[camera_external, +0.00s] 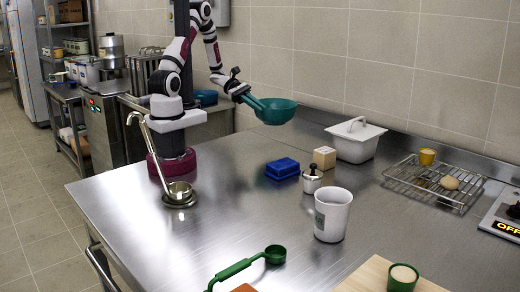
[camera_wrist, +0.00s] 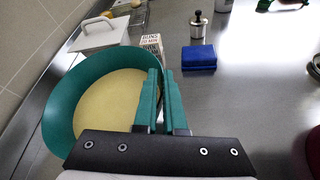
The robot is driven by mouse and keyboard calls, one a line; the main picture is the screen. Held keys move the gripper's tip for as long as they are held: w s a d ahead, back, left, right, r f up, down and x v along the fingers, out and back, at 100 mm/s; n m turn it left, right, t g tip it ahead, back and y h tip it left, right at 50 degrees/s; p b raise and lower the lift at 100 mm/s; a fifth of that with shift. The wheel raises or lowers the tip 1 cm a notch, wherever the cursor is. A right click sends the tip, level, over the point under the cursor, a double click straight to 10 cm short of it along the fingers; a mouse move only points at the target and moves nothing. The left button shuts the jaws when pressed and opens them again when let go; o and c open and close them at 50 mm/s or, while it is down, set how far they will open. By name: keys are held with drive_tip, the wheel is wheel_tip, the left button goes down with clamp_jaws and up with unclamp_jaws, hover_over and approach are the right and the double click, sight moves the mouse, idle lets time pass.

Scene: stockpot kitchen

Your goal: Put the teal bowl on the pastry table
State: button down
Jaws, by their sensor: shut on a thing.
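The teal bowl (camera_external: 277,113) is in the air above the back of the steel table (camera_external: 215,240), near the wall. It looks roughly upright. My gripper (camera_external: 259,104) is at its left side, with teal fingers shut on its rim. In the wrist view the bowl (camera_wrist: 62,105) fills the left side, with a pale yellow inside, and my gripper (camera_wrist: 161,72) is at its right rim. The fingers and the gripper body hide part of that rim. No label shows which surface is the pastry table.
Around the bowl stand a blue box (camera_external: 282,168), a small carton (camera_external: 324,157), a steel shaker (camera_external: 312,180) and a white lidded container (camera_external: 355,142). A white cup (camera_external: 332,215), a wire rack (camera_external: 434,182) and a ladle in its stand (camera_external: 179,194) are farther off.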

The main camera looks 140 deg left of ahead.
drive_tip(key=shift+r, duration=0.35)
drive_tip(key=shift+w+d, duration=0.1)
drive_tip(key=shift+w, duration=0.2)
drive_tip(key=w+d+m+g+h, duration=0.3)
drive_tip(key=w+d+m+h, duration=0.75)
drive_tip(key=w+d, duration=0.95)
drive_tip(key=w+d+m+g+h, duration=0.1)
drive_tip(key=d+m+g+h, duration=0.7)
drive_tip(key=d, duration=2.1)
wheel_tip(320, 180, down, 10)
drive_tip(key=g+y, duration=0.1)
drive_tip(key=m+g+y, duration=0.1)
drive_tip(key=g+y, duration=0.1)
drive_tip(key=shift+w+r+m+y, duration=0.1)
drive_tip(key=shift+m+y, duration=0.15)
